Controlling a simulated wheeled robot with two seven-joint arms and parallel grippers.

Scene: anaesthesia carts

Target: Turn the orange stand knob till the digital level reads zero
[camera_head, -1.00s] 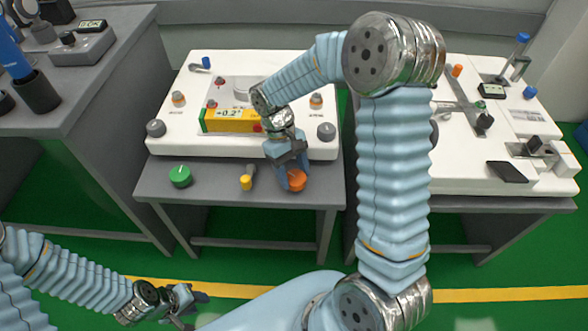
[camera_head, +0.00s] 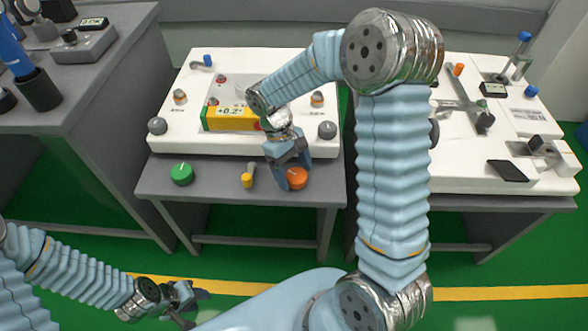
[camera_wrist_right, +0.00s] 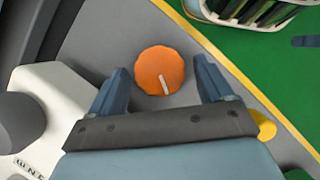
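The orange knob (camera_head: 297,178) is at the front right of the grey table, with a white pointer line that shows in the right wrist view (camera_wrist_right: 160,71). The digital level (camera_head: 230,118), a yellow and green box on the white stand, reads about +0.2°. My right gripper (camera_head: 293,172) is at the knob; in the right wrist view (camera_wrist_right: 162,85) its two fingers are spread on either side of the knob, with visible gaps. My left gripper (camera_head: 188,300) hangs low at the front left, away from the table; its fingers look parted.
A green knob (camera_head: 181,173) and a yellow-tipped lever (camera_head: 247,180) are on the same table ledge. The white stand (camera_head: 185,130) rises behind them. Another white stand (camera_head: 455,165) is on the right, and a grey cabinet (camera_head: 100,100) stands at the left.

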